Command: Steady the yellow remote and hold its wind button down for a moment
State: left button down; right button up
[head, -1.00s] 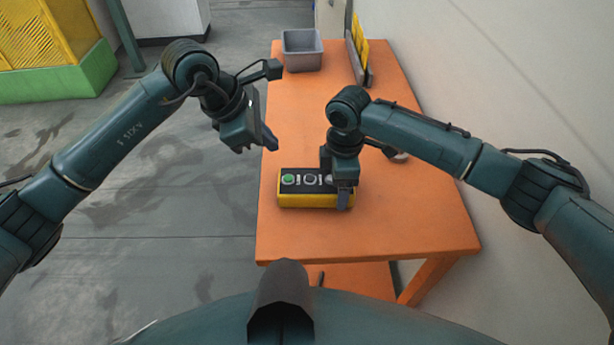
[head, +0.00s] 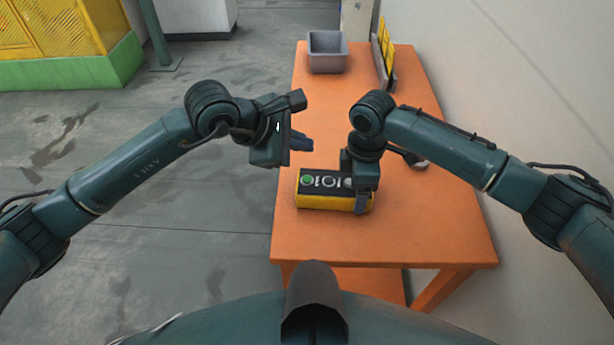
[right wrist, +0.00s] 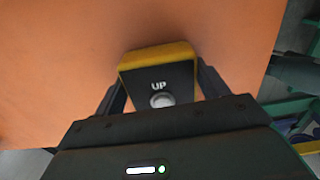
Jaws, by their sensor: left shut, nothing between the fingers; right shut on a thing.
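The yellow remote (head: 322,202) lies on the orange table, its dark top face up with a green button (head: 308,181) at its left end and paler round controls to the right. My right gripper (head: 361,205) is shut across the remote's right end. In the right wrist view the remote's end (right wrist: 160,72) sits between the two fingers, with the label "UP" and a pale round button (right wrist: 162,100). My left gripper (head: 303,144) is shut and empty, in the air above and behind the remote's left end, not touching it. I cannot read which button is the wind button.
The orange table (head: 430,225) has bare room in front of the remote and behind it. A grey bin (head: 327,53) stands at its far end, beside an upright rack with yellow pieces (head: 386,52). A wall runs along the right. A small round thing is partly hidden behind my right arm.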

pick_arm(q)
jog(key=shift+f, duration=3.15)
jog(key=shift+f, duration=0.1)
jog(key=shift+f, duration=0.3)
jog(key=shift+f, duration=0.45)
dwell(1.8)
dwell(0.5)
jog(key=shift+r, duration=0.85)
jog(key=shift+r, duration=0.1)
jog(key=shift+r, duration=2.45)
